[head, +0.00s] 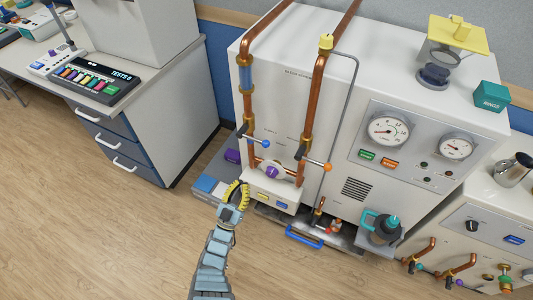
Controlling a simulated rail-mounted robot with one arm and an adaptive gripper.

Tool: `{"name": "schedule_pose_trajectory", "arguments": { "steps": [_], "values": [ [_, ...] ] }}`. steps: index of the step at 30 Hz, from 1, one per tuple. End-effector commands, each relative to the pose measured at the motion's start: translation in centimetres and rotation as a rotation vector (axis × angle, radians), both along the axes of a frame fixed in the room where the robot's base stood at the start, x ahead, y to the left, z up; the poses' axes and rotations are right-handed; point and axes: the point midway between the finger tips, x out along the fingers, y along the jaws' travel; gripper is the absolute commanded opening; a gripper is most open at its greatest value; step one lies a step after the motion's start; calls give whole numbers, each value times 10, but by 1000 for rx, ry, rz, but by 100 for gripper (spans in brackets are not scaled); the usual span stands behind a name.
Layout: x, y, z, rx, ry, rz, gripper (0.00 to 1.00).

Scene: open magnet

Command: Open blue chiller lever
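The chiller is a large white cabinet (345,110) with copper pipes on its front. A lever with a blue ball end (266,143) sits on the left pipe and points right and slightly down. A similar lever with an orange ball end (327,167) sits on the right pipe. My gripper (240,188), with yellow fingers, is below and left of the blue lever, apart from it, beside the low front box. The fingers overlap in this view, so their opening is unclear. I see nothing held in them.
A purple-centred valve knob (272,172) sits between the pipes below the blue lever. A tray with a blue handle (303,238) and a teal-handled jug (384,228) are at the lower front. A drawer desk (120,140) stands left. The wooden floor (100,235) is clear.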

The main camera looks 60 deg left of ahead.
Motion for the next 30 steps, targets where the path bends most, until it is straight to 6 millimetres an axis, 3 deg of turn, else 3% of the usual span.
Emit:
{"name": "schedule_pose_trajectory", "arguments": {
  "steps": [4, 17, 23, 30],
  "values": [
    [-9, 8, -11, -14, 4, 17, 0],
    [-10, 10, -11, -16, 5, 18, 0],
    [2, 17, 1, -13, 1, 16, 0],
    [29, 36, 22, -12, 2, 17, 0]
  ]
}}
